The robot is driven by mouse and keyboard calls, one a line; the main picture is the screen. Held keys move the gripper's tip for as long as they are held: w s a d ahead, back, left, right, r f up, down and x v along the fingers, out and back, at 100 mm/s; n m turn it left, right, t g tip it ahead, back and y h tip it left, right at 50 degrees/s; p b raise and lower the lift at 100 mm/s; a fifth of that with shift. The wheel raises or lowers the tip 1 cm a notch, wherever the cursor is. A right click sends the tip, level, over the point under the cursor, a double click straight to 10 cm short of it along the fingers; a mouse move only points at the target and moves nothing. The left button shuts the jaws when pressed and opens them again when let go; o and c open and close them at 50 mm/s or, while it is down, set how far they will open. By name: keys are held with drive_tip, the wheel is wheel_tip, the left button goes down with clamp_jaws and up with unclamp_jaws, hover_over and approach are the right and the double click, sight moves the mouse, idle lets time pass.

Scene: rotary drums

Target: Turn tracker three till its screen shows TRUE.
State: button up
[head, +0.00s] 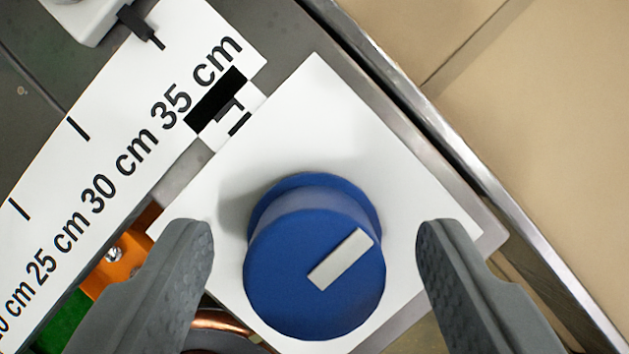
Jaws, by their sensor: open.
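A round blue knob (290,270) with a pale raised bar (341,259) on its face stands on a white square plate (318,110). The bar slants from lower left to upper right. My gripper (315,240) is open, with one grey finger to the left of the knob and one to the right. Both fingers are apart from the knob. No screen and no tracker label show in this view, so I cannot tell which tracker this is or what it reads.
A white ruler strip (95,150) marked in cm runs along the left. An orange part (124,262) and a copper coil (225,322) lie at lower left. A metal edge (440,150) borders the beige tiled floor (540,110) at right. A white device (85,18) sits at upper left.

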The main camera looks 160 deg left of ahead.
drive_tip(key=shift+w+d+f, duration=0.1)
drive_tip(key=shift+w+f, duration=0.15)
drive_tip(key=shift+f, duration=0.35)
drive_tip(key=c, duration=1)
drive_tip(key=shift+o, duration=0.2)
drive_tip(key=shift+m, duration=0.3)
drive_tip(key=m+h, duration=0.1)
drive_tip(key=m, duration=0.1)
drive_tip(key=m+g, duration=0.1)
drive_tip(key=m, duration=0.2)
drive_tip(key=shift+h, duration=0.4)
drive_tip(key=m+g, duration=0.1)
drive_tip(key=m, duration=0.2)
drive_tip(key=m+g+h, duration=0.1)
drive_tip(key=m, duration=0.2)
